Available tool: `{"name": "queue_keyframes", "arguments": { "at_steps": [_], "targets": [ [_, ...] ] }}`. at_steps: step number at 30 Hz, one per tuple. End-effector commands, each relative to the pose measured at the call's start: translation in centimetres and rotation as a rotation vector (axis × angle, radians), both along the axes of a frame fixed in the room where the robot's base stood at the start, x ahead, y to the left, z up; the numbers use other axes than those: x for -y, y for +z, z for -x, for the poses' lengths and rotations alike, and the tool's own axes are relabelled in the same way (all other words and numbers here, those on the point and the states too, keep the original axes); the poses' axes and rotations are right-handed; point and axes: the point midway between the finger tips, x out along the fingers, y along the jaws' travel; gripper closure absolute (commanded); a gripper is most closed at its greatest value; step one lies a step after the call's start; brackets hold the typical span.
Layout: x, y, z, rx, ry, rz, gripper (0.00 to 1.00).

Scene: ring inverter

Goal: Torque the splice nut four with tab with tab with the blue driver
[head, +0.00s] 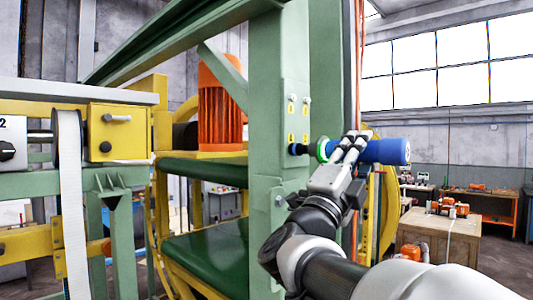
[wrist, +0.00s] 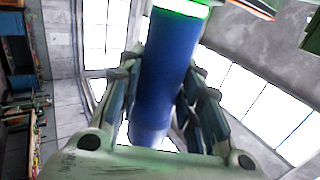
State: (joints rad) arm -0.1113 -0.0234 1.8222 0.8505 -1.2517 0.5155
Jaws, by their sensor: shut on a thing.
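The blue driver (head: 388,151) lies roughly level in my gripper (head: 350,146), with a green ring near its front end and a dark tip pointing left. In the wrist view the blue body (wrist: 168,65) stands between both fingers (wrist: 160,100), which are shut on it. The tip reaches the lower part of the splice plate (head: 298,120) on the green post. Two nuts show at the plate's top, above yellow tabs. Two more yellow tabs sit lower, just above the driver's tip. The tip hides the lower nut spots, so I cannot tell whether it is seated on one.
The green post (head: 266,120) and a diagonal beam stand close left of my gripper. An orange motor (head: 220,108) and a yellow-framed machine are behind it. A wooden crate (head: 440,240) and an orange bench (head: 482,205) stand farther off at the right.

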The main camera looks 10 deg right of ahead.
Motion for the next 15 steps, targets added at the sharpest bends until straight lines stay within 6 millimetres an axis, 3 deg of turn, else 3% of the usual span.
{"name": "queue_keyframes", "arguments": {
  "at_steps": [15],
  "targets": [
    [1.7, 0.1, 2.3, 0.005, 0.0, 0.003, 0.97]
  ]
}}
